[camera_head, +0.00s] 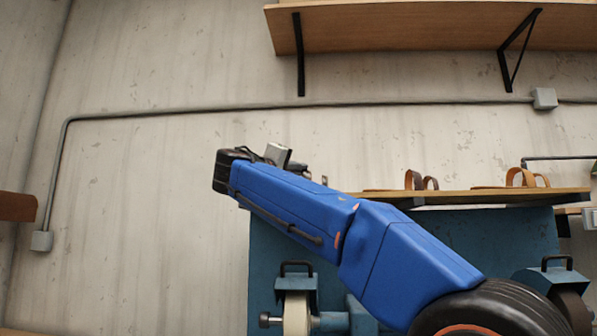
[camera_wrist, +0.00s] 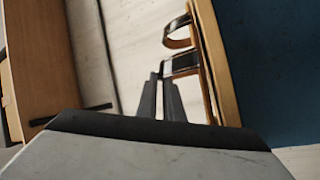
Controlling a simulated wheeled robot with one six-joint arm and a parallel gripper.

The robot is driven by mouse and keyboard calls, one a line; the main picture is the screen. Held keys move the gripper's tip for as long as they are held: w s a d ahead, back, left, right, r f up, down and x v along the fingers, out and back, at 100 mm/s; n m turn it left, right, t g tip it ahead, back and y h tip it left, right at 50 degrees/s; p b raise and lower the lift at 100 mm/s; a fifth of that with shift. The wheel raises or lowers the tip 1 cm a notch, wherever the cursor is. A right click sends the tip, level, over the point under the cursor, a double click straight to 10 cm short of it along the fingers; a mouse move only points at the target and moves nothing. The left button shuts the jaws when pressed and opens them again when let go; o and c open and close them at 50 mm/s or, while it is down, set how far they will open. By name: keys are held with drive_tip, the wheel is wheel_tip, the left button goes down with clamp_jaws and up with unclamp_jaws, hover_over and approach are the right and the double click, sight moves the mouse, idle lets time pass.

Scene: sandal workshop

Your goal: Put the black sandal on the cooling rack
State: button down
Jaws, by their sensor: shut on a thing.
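My gripper (camera_wrist: 164,72) reaches forward in the wrist view, its two dark fingers close together. They are shut on a dark strap (camera_wrist: 184,63), which appears to belong to the black sandal; its sole runs beside the board and is hard to make out. In the head view my wrist hides the fingers and the held sandal. I cannot make out a cooling rack for certain in either view.
A wooden board (camera_head: 470,197) above a blue machine (camera_head: 275,245) bears sandals with brown straps (camera_head: 520,178). The board also shows in the wrist view (camera_wrist: 222,60), with a brown strap (camera_wrist: 178,30). A wooden shelf (camera_head: 400,28) hangs above.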

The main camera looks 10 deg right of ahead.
drive_tip(key=shift+f, duration=0.15)
drive_tip(key=c, duration=1.9)
unclamp_jaws()
drive_tip(key=v, duration=1.2)
